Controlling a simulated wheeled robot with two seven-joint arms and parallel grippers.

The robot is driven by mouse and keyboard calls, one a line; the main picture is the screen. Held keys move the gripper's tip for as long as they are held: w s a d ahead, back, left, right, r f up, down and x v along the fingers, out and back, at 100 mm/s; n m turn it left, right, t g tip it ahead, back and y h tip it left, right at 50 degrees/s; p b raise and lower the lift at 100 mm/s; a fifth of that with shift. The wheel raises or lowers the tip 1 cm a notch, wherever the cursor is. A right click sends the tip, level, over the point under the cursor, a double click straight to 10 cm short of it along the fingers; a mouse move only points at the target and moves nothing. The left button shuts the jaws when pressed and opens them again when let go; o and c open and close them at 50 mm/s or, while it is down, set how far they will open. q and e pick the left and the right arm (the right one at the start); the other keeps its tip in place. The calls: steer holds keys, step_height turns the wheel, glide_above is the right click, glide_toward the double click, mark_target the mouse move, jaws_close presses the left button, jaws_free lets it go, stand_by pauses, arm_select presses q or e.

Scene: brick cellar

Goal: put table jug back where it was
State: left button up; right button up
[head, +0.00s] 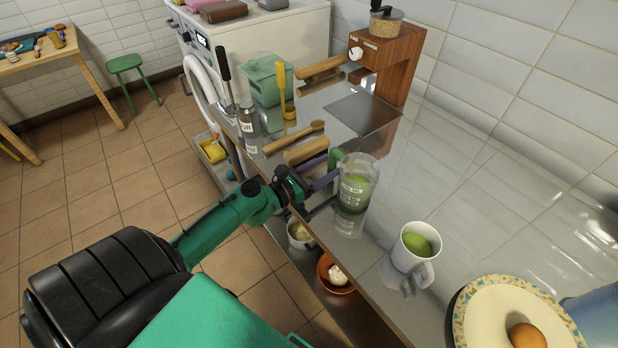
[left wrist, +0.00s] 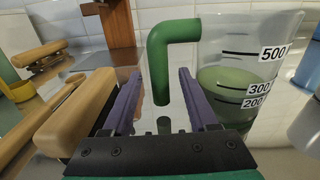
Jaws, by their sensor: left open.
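The table jug (head: 354,188) is a clear measuring jug with a green handle and green liquid. It stands upright on the grey counter near its left edge. In the left wrist view the jug (left wrist: 240,85) is at the right, with marks 200, 300 and 500. Its green handle (left wrist: 160,65) hangs down between the purple fingers. My left gripper (head: 328,192) is open around the handle, with a gap showing on each side of it. The lower end of the handle is free. My right gripper is not in view.
A white mug (head: 407,262) with something green in it stands nearer on the counter (head: 470,205). A patterned plate (head: 473,302) is at the lower right. Wooden rolls (head: 305,151), a grey bottle (head: 248,122) and a green pot (head: 265,88) stand beyond the jug. Bare counter lies to its right.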

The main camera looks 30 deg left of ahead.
arm_select(q)
steer(key=b+v, duration=0.1)
steer(key=v, duration=0.6)
steer(key=shift+b, duration=0.35)
steer(key=shift+r, duration=0.1)
steer(key=shift+s, duration=0.1)
